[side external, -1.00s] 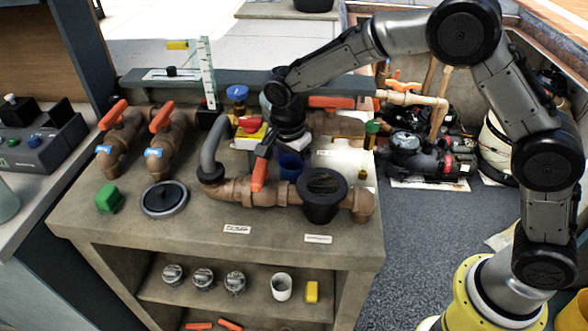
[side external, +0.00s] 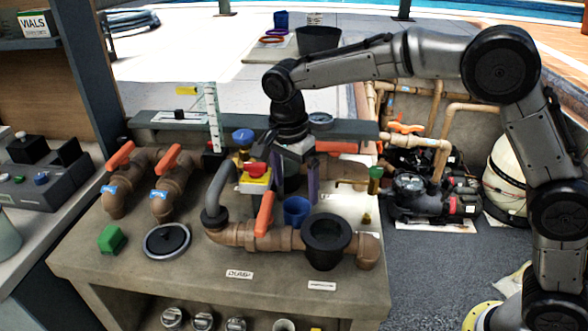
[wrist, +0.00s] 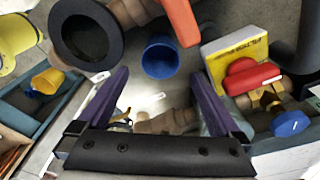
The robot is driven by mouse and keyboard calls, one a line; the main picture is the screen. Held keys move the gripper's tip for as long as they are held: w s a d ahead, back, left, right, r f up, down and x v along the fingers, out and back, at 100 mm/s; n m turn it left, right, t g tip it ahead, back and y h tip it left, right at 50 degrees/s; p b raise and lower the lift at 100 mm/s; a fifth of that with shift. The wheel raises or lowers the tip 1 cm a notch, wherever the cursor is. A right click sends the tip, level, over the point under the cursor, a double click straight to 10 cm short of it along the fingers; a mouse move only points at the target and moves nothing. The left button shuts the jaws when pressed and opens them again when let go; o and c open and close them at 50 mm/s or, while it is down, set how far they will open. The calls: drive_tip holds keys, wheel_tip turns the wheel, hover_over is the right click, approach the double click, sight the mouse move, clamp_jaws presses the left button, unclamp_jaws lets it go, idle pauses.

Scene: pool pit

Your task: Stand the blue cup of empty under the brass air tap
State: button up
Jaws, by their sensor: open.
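The blue cup (side external: 296,209) stands upright on the bench behind the brown pipe with the orange lever. In the wrist view the cup (wrist: 160,60) shows its open mouth; I cannot tell what is inside. My gripper (side external: 296,190) is open, pointing down, with its purple fingers above and behind the cup. In the wrist view the cup appears beyond the gap between the fingertips (wrist: 162,80), not touched. The brass tap with a blue knob (side external: 242,150) stands left of the cup, apart from it; it also shows in the wrist view (wrist: 266,98).
A black open pot (side external: 326,238) sits in the pipe right of the cup. A green-capped brass fitting (side external: 375,180) is further right. The bench front by the black disc (side external: 167,241) has bare room.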

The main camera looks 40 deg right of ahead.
drive_tip(key=s+d+r+n+t, duration=0.1)
drive_tip(key=s+d+r+n, duration=0.3)
drive_tip(key=r, duration=0.4)
drive_tip(key=s+d+n+t, duration=0.1)
drive_tip(key=s+d+n, duration=0.1)
drive_tip(key=s, duration=0.3)
drive_tip(key=s+d+r+n+t+y, duration=0.1)
drive_tip(key=s+d+n, duration=0.1)
drive_tip(key=s, duration=0.4)
drive_tip(key=s+d+r+n, duration=0.1)
drive_tip(key=s+d+n, duration=0.2)
drive_tip(key=s, duration=0.3)
drive_tip(key=shift+d+t, duration=0.4)
drive_tip(key=shift+d, duration=0.2)
drive_tip(key=s+f+n, duration=0.1)
drive_tip(key=s, duration=0.1)
drive_tip(key=s+d+f+n+t, duration=0.1)
drive_tip(key=s+n, duration=0.1)
drive_tip(key=s+f+n, duration=0.1)
drive_tip(key=s, duration=0.2)
drive_tip(key=shift+s+d+f+t, duration=0.1)
drive_tip(key=shift+d+f+t, duration=0.2)
drive_tip(key=shift+f, duration=0.1)
drive_tip(key=shift+c, duration=0.2)
drive_tip(key=shift+s+f+n, duration=0.25)
drive_tip(key=shift+n, duration=0.15)
drive_tip(key=shift+c, duration=1.2)
